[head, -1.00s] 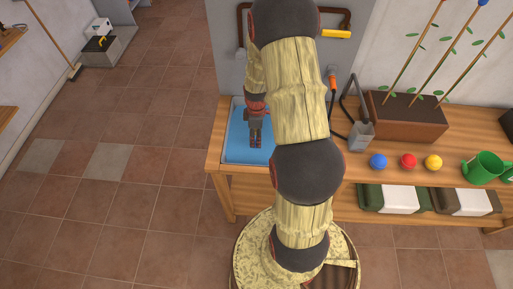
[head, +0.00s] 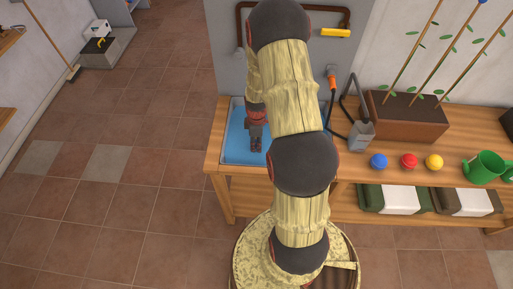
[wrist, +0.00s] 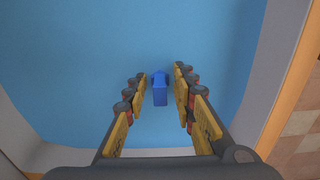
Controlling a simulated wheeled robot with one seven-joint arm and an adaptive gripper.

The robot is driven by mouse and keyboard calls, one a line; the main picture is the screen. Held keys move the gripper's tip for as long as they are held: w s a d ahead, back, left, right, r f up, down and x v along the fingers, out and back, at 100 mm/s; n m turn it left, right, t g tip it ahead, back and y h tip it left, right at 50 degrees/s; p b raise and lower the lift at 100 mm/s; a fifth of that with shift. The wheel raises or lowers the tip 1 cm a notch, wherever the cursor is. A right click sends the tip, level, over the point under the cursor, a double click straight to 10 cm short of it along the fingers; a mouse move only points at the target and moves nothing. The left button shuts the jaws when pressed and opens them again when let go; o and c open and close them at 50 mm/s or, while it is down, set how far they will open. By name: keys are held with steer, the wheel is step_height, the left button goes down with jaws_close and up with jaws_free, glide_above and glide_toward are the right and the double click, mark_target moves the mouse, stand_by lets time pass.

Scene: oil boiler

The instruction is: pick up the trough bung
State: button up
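The trough bung (wrist: 160,88) looks like a small dark-blue block in the wrist view. It stands out from the lighter blue floor of the trough (wrist: 90,60). My gripper (wrist: 158,84) is open, with one finger on each side of the bung and a visible gap to each; I cannot tell how far above the floor the fingertips are. In the head view my gripper (head: 256,146) points down into the blue trough (head: 234,148) at the left end of the bench. The bung is hidden there behind my gripper and arm.
The trough's grey rim (wrist: 275,70) and the wooden bench edge (wrist: 300,75) lie to the right in the wrist view. On the bench (head: 450,140) are a grey container (head: 361,135), blue, red and yellow balls (head: 408,160), a planter (head: 405,115) and a green can (head: 485,167).

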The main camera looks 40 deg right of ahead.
jaws_close()
steer(key=shift+r, duration=0.1)
stand_by(0.3)
